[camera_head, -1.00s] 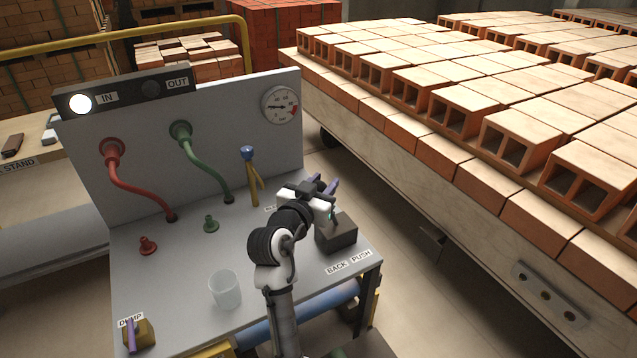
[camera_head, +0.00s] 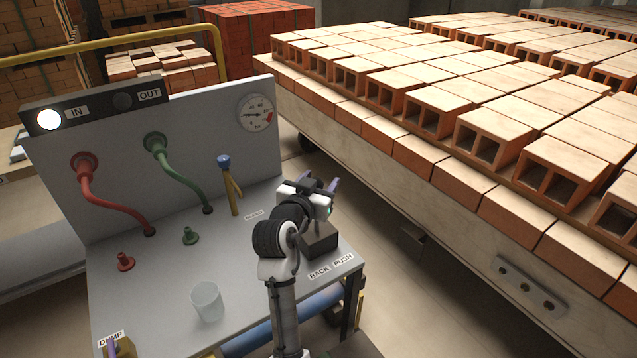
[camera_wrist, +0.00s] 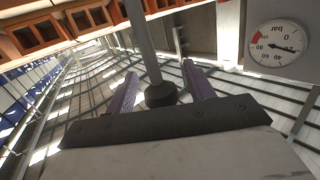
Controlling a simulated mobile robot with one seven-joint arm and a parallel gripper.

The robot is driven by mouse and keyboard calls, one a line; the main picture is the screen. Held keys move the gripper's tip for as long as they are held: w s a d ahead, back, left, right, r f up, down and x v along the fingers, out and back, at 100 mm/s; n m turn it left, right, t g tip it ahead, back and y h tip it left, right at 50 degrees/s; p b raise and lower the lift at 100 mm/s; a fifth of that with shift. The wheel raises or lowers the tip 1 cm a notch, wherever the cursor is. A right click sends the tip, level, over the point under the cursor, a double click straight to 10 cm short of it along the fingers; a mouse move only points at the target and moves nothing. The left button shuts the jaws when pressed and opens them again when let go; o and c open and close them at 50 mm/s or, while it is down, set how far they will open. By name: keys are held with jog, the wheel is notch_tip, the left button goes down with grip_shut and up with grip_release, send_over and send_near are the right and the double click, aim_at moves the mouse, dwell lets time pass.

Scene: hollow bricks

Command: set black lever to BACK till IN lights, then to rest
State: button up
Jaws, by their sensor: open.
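My gripper (camera_head: 320,184) is over the dark lever box (camera_head: 320,243) by the BACK PUSH label (camera_head: 331,268). In the wrist view its two purple fingers (camera_wrist: 161,90) stand apart. The IN lamp (camera_head: 49,120) is lit white. The OUT lamp (camera_head: 122,101) is dark.
The panel carries a red hose (camera_head: 108,204), a green hose (camera_head: 178,180), a yellow lever with a blue knob (camera_head: 230,185) and a pressure gauge (camera_head: 255,113). A clear cup (camera_head: 207,302) stands on the bench. A car of hollow bricks (camera_head: 440,106) stands at right.

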jog(key=shift+s, duration=0.1)
jog(key=b+v, duration=0.3)
jog(key=v, duration=1)
jog(key=shift+s, duration=0.35)
jog(key=shift+a, duration=0.1)
